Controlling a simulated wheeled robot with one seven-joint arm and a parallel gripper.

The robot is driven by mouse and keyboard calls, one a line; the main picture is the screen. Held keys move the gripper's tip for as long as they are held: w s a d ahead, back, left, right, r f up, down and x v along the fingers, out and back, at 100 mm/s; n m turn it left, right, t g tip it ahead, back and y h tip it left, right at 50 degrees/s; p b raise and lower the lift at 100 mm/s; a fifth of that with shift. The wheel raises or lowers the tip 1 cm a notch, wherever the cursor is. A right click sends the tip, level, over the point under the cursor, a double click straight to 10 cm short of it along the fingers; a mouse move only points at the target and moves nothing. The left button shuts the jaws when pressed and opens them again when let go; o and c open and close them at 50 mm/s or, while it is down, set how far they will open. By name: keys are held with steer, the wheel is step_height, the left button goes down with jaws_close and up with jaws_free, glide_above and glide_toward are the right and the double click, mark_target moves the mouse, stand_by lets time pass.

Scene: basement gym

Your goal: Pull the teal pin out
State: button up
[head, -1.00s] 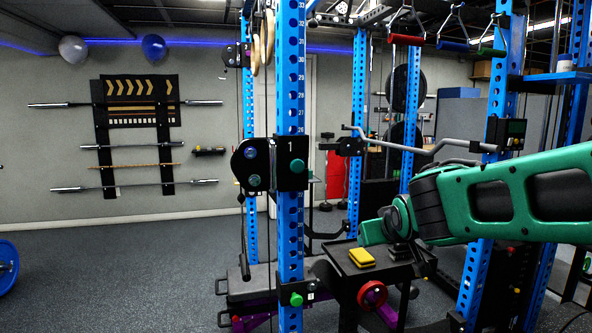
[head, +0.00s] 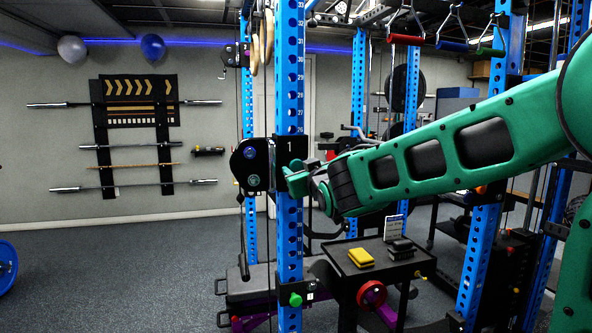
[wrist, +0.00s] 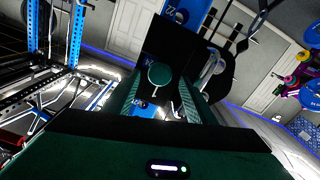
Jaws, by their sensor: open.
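The teal pin shows in the wrist view as a round teal knob (wrist: 159,75) on a dark bracket face. In the head view the black bracket (head: 262,152) marked "1" sits on a blue upright (head: 289,85), and my gripper largely covers the pin there. My gripper (head: 293,178) is at the bracket's front face. In the wrist view its two green fingers (wrist: 160,88) are open, one on each side of the knob and apart from it. I cannot tell whether the tips reach past the knob.
A green knob (head: 295,299) sits lower on the same upright. A black tray stand (head: 340,262) with a yellow block (head: 361,257) and dark blocks is below my arm. Another blue upright (head: 481,230) stands to the right. The floor at the left is mostly clear.

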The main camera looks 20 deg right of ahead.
mark_target(297, 166)
steer(key=shift+w, duration=2.1)
